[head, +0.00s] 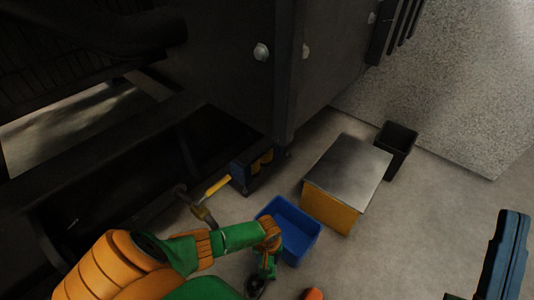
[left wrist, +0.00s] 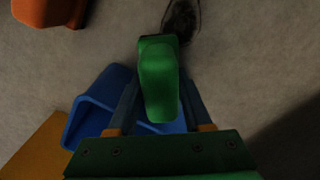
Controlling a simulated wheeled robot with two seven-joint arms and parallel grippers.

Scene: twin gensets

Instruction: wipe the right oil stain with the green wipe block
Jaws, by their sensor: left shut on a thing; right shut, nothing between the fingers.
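The green wipe block (left wrist: 158,80) is clamped between the fingers of my left gripper (left wrist: 157,100). In the head view the block (head: 268,266) hangs in front of the blue bin, partly hidden by my left wrist. A dark patch (left wrist: 182,18) with thin curved lines lies just beyond the block's far end in the left wrist view; it may be the oil stain. It appears as a small dark spot (head: 257,288) at the bottom of the head view. I cannot tell whether the block touches the floor. My right gripper (head: 515,218) is shut and empty at the lower right.
The blue bin (head: 312,236) stands close to the left gripper. Behind it are a metal-topped yellow box (head: 350,165) and a black bin (head: 397,140). A yellow-handled tool (head: 216,186) is left of the bin. An orange object (left wrist: 45,10) lies nearby. Floor at right is clear.

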